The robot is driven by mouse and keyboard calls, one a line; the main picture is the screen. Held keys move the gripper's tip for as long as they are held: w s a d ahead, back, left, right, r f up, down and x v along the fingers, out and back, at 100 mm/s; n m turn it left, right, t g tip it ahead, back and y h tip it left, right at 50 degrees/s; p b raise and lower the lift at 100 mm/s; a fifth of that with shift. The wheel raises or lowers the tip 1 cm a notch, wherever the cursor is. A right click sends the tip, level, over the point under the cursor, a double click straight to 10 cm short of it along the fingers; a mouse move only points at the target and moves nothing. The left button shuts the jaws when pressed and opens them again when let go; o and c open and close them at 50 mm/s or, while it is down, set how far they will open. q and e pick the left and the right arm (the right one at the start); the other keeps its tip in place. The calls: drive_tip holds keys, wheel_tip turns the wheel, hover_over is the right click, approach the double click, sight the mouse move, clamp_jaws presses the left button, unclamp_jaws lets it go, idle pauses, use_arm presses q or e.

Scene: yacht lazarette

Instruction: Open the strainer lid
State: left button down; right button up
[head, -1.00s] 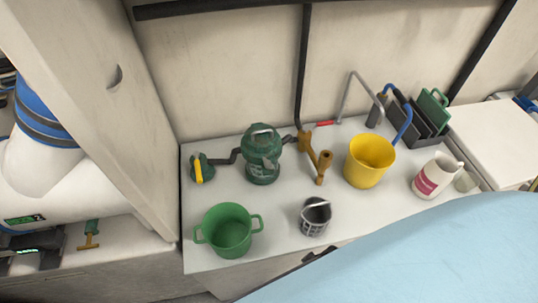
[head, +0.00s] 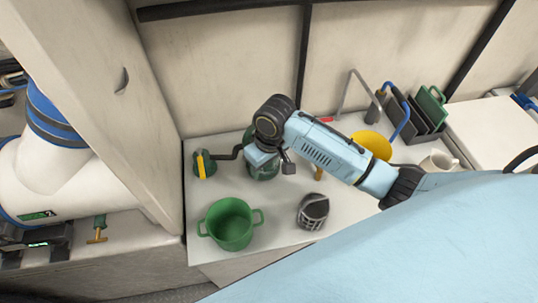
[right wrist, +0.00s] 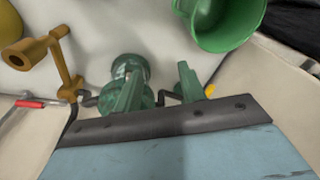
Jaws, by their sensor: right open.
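The green strainer (head: 264,174) stands on the pale counter near the back wall. In the head view my right gripper (head: 274,163) is over it and hides its lid and most of its upper body. In the right wrist view the strainer (right wrist: 131,66) shows past two green angular shapes that look like my right fingers (right wrist: 158,78), apart with nothing held between them. The strainer's top lies close to the left one. I cannot tell whether anything touches the lid.
A valve with a yellow handle (head: 202,165) is left of the strainer. A green pot (head: 231,224) and a grey basket (head: 313,211) stand in front. A yellow bucket (head: 372,143) and a white mug (head: 438,162) are right, partly behind my arm. A tall panel (head: 100,90) bounds the left.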

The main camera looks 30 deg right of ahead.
drive_tip(key=w+d+r+g+h, duration=0.1)
drive_tip(key=w+d+r, duration=0.35)
drive_tip(key=r, duration=0.35)
drive_tip(key=shift+m, duration=0.3)
drive_tip(key=f, duration=0.6)
drive_tip(key=f+b, duration=0.1)
drive_tip(key=f, duration=0.6)
drive_tip(key=shift+w+a, duration=0.2)
clamp_jaws()
